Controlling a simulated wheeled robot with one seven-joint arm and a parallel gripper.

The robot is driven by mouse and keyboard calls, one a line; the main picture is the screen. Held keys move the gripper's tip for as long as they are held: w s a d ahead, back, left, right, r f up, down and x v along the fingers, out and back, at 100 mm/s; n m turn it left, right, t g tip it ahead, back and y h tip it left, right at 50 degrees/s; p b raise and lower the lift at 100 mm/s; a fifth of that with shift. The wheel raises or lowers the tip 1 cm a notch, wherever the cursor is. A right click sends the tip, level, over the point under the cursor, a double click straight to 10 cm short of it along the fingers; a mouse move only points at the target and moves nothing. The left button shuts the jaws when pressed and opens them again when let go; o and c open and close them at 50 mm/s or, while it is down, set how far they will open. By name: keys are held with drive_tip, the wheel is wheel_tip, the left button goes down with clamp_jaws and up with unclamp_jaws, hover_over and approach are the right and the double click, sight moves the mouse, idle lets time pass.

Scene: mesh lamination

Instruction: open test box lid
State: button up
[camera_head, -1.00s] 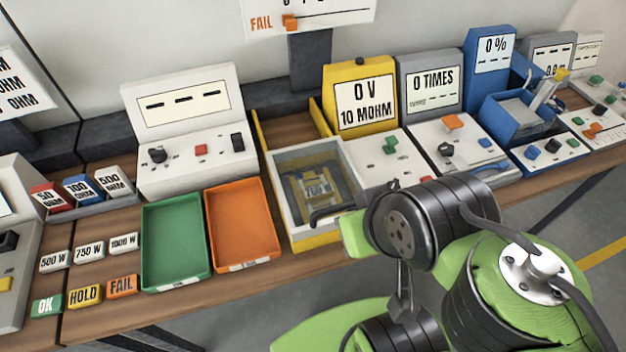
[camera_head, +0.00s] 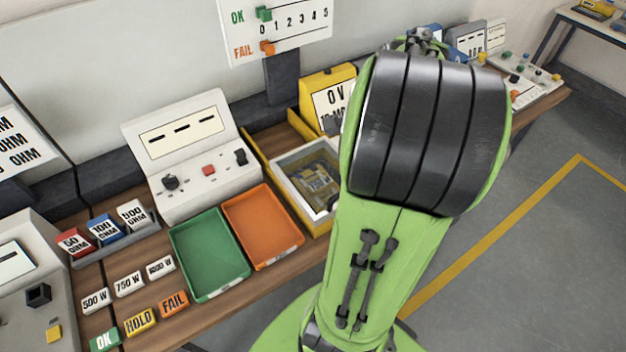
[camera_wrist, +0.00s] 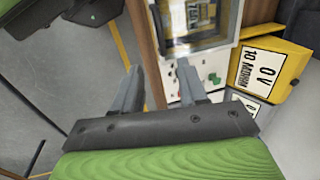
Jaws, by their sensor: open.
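The test box (camera_head: 281,176) is a yellow and white box with a window-like top in the head view; a part with a yellow label shows inside it. My arm covers its right side. In the wrist view the test box (camera_wrist: 228,28) is at the top centre, its clear lid seeming to lie over it. A dark bar, seemingly the lid handle (camera_wrist: 158,32), runs along the box's near edge. My gripper (camera_wrist: 159,82) is open and empty, fingers pointing toward the bar and box edge. In the head view my arm hides the gripper.
A green tray (camera_head: 243,271) and an orange tray (camera_head: 298,240) lie left of the box. A yellow meter (camera_head: 315,86) reading 0 V stands behind it and shows at the right of the wrist view. A white console (camera_head: 190,128) stands behind the trays. Floor is clear at right.

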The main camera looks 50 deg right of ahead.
drive_tip(key=w+f+b, duration=0.1)
drive_tip(key=f, duration=0.4)
drive_tip(key=w+d+f+b, duration=0.1)
drive_tip(key=f, duration=0.4)
drive_tip(key=w+f+b, duration=0.1)
drive_tip(key=f, duration=0.4)
drive_tip(key=shift+d+f+b, duration=0.2)
drive_tip(key=shift+f+b, duration=0.15)
drive_tip(key=shift+b, duration=0.05)
drive_tip(key=shift+s, duration=0.1)
clamp_jaws()
